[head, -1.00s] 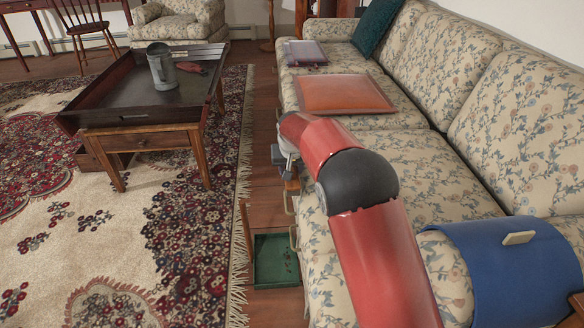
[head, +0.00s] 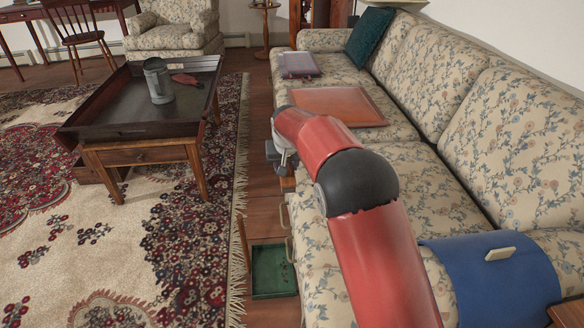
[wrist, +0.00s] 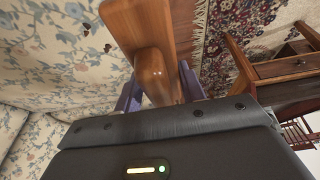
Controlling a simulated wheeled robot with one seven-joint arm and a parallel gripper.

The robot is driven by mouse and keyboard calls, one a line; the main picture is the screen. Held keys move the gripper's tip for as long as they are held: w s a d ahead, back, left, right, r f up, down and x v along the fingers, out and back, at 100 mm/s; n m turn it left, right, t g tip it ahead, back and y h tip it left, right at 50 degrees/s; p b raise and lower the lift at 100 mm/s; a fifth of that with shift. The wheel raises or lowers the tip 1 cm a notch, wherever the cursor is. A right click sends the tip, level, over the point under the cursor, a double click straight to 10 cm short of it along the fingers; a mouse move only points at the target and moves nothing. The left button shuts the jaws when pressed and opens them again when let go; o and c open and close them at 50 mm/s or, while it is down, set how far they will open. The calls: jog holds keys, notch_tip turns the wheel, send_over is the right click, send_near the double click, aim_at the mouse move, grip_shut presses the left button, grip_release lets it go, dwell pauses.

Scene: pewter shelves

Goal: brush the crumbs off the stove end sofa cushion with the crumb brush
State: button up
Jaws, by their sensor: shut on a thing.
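My gripper (wrist: 158,92) is shut on the handle of the wooden crumb brush (wrist: 141,22); its purple fingers lie on either side. In the head view my gripper (head: 278,158) is at the sofa's front edge, mostly behind my red arm, and only a bit of the brush (head: 288,184) shows. The floral sofa cushion (head: 432,190) is beside and below it. A few dark crumbs (wrist: 85,26) lie on floral fabric beside the brush in the wrist view. The bristles are hidden, so I cannot tell whether they touch. Which end is the stove end is not shown.
A green dustpan-like tray (head: 272,270) with dark specks is on the floor by the sofa. An orange tray (head: 338,106) lies farther along the seat. A blue cloth (head: 492,281) covers the near armrest.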

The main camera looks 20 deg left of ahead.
jog(key=shift+o, duration=1.2)
jog(key=shift+c, duration=1.2)
jog(key=w+d+f+b, duration=0.1)
jog(key=w+d+b, duration=0.4)
jog(key=d, duration=0.9)
jog(key=f+b, duration=0.1)
jog(key=f, duration=0.1)
jog(key=f+b, duration=0.1)
jog(key=f, duration=0.1)
jog(key=w+f+b, duration=0.1)
jog(key=f+b, duration=0.1)
jog(key=shift+f, duration=0.15)
jog(key=shift+f, duration=0.4)
jog(key=shift+s, duration=0.1)
